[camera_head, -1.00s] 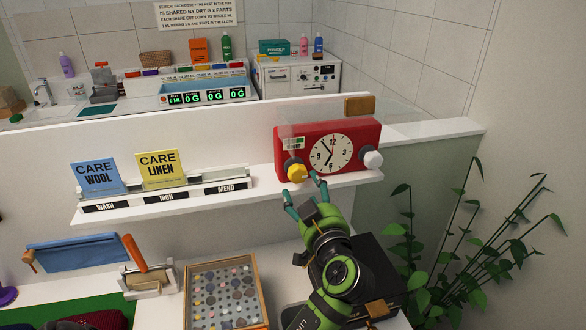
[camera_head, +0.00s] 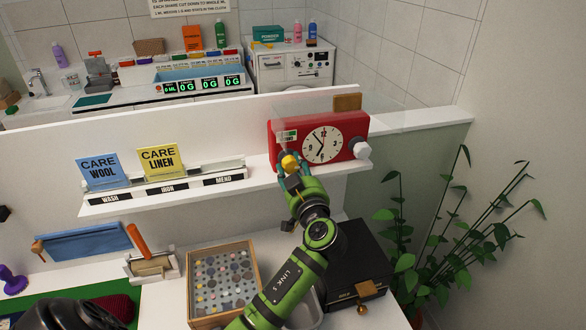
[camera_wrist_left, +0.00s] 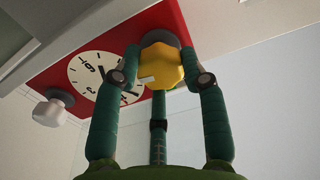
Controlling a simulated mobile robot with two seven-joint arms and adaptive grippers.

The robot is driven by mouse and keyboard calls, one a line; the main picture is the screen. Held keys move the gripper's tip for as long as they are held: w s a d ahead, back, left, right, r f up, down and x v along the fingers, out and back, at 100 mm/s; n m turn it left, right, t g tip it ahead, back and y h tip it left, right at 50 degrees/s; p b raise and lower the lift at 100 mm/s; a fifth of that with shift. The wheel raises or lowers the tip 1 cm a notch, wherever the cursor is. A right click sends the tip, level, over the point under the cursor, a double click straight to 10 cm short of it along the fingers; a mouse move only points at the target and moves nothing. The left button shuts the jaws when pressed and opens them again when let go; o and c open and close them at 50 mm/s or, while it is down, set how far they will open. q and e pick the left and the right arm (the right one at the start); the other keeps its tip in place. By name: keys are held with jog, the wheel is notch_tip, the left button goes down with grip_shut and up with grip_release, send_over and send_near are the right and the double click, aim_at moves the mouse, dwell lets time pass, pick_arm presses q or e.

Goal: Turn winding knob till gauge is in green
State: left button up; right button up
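The red clock box (camera_head: 358,128) stands on the white shelf, with a round white dial. A yellow winding knob (camera_head: 290,161) is at its lower left and a white knob (camera_head: 363,149) at its right. A small gauge (camera_head: 287,136) with green on it is at the upper left of the face; its pointer is too small to read. My left gripper (camera_head: 292,171) is at the yellow knob. In the left wrist view, its teal fingertips press close on both sides of the yellow knob (camera_wrist_left: 162,67). My right gripper is not in view.
Blue and yellow care cards (camera_head: 160,161) stand in a labelled rack on the shelf left of the clock. Below are a tray of buttons (camera_head: 254,262) and a black box (camera_head: 357,265). A leafy plant (camera_head: 420,262) is at the right.

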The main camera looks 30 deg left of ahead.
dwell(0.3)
pick_arm(q)
jog(key=shift+m, duration=0.3)
